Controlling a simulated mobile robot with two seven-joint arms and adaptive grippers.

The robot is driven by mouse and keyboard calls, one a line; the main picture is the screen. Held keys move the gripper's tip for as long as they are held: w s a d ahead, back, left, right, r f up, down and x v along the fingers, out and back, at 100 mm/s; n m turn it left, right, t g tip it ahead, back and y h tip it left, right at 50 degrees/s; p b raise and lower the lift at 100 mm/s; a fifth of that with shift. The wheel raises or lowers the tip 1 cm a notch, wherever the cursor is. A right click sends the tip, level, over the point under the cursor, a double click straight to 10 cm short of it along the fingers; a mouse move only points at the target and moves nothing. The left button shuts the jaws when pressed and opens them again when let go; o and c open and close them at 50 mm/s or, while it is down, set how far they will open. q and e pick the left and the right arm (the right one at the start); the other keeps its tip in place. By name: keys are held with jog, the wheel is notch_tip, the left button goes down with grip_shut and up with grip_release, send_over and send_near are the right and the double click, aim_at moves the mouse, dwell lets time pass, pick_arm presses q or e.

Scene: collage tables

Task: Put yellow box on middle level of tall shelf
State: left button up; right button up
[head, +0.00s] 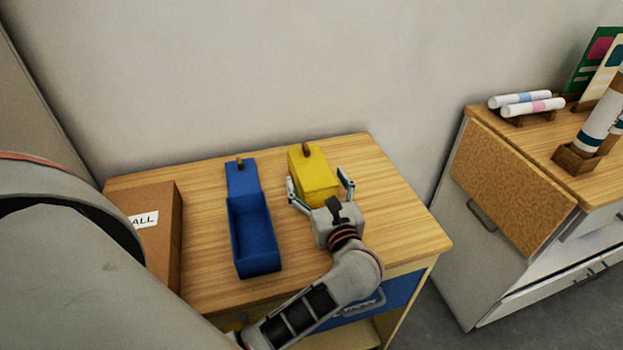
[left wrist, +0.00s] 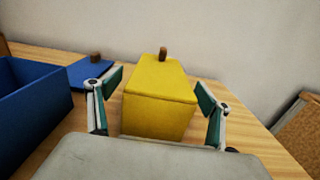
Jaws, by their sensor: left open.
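The yellow box (head: 314,178) stands on the wooden table, near its back edge, with its lid on and a small brown knob on top. It also shows in the left wrist view (left wrist: 159,105), straight ahead between the fingers. My left gripper (head: 320,187) is open, with one finger on each side of the box's near end. In the left wrist view (left wrist: 158,108) gaps show between both fingers and the box. My right gripper is in neither view. No tall shelf can be made out in these frames.
An open blue box (head: 254,237) with its lid (head: 241,178) behind it lies left of the yellow box. A brown carton (head: 160,240) stands at the table's left. A cabinet (head: 515,185) with paper rolls (head: 533,107) stands right, across a gap. The table's right side is clear.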

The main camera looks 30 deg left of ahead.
aim_at(313, 169)
pick_arm(q)
jog(key=shift+x, duration=1.6)
jog(key=shift+r, duration=0.1)
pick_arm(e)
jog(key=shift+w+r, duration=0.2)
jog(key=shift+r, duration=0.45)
pick_arm(q)
jog(key=shift+c, duration=0.3)
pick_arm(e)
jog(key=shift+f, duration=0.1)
pick_arm(q)
jog(key=c, duration=1.1)
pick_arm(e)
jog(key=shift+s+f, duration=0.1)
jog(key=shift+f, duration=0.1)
pick_arm(q)
jog(key=shift+r, duration=0.2)
